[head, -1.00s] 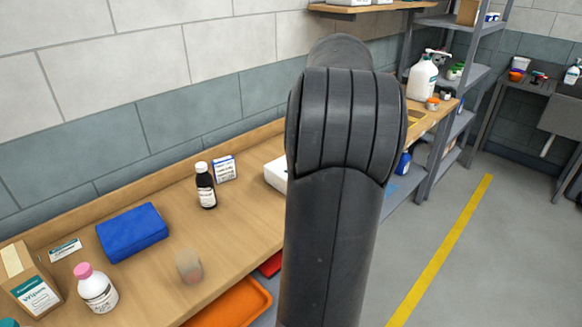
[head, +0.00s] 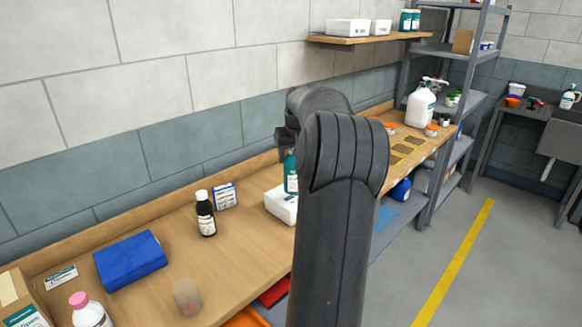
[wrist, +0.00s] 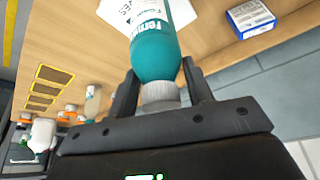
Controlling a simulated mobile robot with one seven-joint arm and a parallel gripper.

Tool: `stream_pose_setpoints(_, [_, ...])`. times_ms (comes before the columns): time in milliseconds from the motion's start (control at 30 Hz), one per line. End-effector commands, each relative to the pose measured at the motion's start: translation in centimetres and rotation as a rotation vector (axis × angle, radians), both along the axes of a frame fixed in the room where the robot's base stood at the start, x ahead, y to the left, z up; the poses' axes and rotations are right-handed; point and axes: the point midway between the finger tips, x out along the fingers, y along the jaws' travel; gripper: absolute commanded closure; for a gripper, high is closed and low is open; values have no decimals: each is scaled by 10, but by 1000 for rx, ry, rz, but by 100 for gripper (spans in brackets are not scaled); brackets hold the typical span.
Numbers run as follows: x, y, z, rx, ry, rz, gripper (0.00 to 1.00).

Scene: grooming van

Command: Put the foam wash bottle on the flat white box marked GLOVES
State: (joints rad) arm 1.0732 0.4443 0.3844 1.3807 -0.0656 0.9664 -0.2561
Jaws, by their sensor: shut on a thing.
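The foam wash bottle is teal with a pale label and a grey ribbed cap. It hangs roughly upright beside my arm in the head view (head: 291,173). It also shows in the wrist view (wrist: 155,55), where my gripper (wrist: 160,88) is shut on it near the cap. The flat white box marked GLOVES (head: 279,207) lies on the bench below the bottle; in the wrist view the box (wrist: 113,14) shows part of its lettering behind the bottle's base. I cannot tell whether the bottle touches the box. My arm hides the box's right end in the head view.
A dark brown bottle (head: 205,214) and a small blue-and-white carton (head: 224,196) stand left of the box. A blue folded cloth (head: 130,261) lies farther left. The wall (head: 150,165) runs close behind the bench. A shelf (head: 372,39) hangs above.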

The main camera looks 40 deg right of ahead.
Motion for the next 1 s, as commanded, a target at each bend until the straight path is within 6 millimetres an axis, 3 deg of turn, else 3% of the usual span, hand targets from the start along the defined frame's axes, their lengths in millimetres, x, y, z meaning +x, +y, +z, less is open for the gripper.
stream_pose_setpoints(333, [1,1,-38,2,0,-1,99])
stream_pose_setpoints(700, [2,1,-43,0,-1,0,99])
stream_pose_setpoints(733, [1,1,-43,0,0,0,52])
stream_pose_setpoints(1000, [2,1,-43,0,0,0,32])
